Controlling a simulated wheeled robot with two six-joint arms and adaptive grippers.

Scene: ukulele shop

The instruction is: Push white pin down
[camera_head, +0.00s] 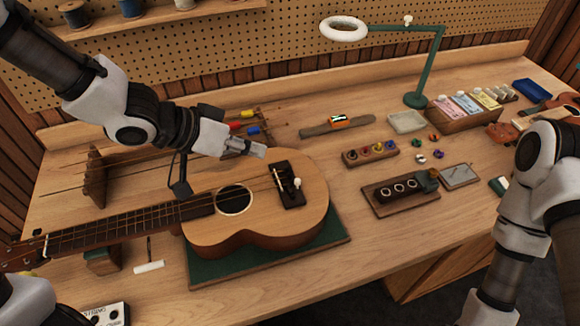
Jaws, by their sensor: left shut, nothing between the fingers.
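The ukulele (265,205) lies face up on a green mat (215,270) with its neck toward the lower left. The white pin (297,183) stands up from the dark bridge (288,195) on the ukulele's body. My left gripper (261,152) comes in from the upper left. It is shut and empty, above the upper edge of the body, up and left of the pin and apart from it in the picture. The pin's lower part is too small to judge. My right arm shows at the right edge, but its fingers are not in view.
A small rack of coloured pegs (370,153), a dark block with rings (398,190) and a green lamp (415,98) stand right of the ukulele. Tools with coloured handles (252,130) lie behind my left gripper. Bare bench lies in front of the mat.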

